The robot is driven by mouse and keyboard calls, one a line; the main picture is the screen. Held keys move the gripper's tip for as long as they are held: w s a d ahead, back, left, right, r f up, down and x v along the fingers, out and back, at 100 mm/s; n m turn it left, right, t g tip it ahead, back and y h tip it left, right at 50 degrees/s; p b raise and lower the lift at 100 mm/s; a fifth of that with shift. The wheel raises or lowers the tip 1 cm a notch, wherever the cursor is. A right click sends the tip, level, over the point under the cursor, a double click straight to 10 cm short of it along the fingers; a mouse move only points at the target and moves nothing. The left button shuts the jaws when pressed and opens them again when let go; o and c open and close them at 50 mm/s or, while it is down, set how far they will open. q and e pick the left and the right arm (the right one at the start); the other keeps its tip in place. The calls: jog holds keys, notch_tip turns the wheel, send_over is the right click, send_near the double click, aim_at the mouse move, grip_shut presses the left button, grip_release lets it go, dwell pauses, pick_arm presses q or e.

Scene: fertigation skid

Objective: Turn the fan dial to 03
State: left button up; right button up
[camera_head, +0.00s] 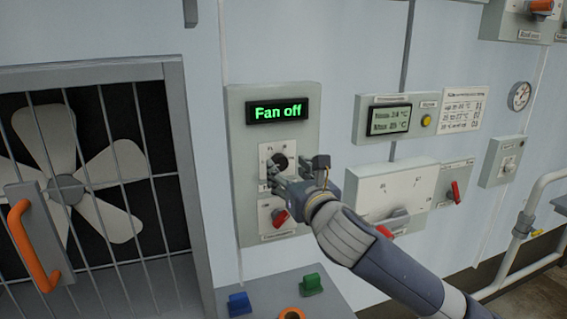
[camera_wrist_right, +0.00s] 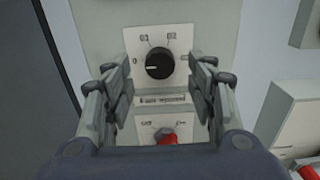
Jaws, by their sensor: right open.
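The fan dial (camera_wrist_right: 159,65) is a round black knob on a white plate with several marked positions around it. In the right wrist view its white pointer line points left, toward the 0 mark. In the head view the dial (camera_head: 279,161) sits below a display (camera_head: 276,110) that reads "Fan off" in green. My right gripper (camera_wrist_right: 159,85) is open, its fingers on either side of the dial plate, with nothing between them. In the head view my right gripper (camera_head: 283,178) is in front of the panel and hides the lower part of the dial plate. My left gripper is not in view.
A red switch (camera_head: 280,217) sits just below the dial. A fan (camera_head: 70,190) behind a barred door with an orange handle (camera_head: 32,245) is at the left. A temperature panel (camera_head: 390,118) and a white box (camera_head: 395,190) are to the right. Green and blue knobs are below.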

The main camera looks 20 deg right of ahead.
aim_at(282, 163)
jog(key=shift+w, duration=1.85)
jog(key=c, duration=1.1)
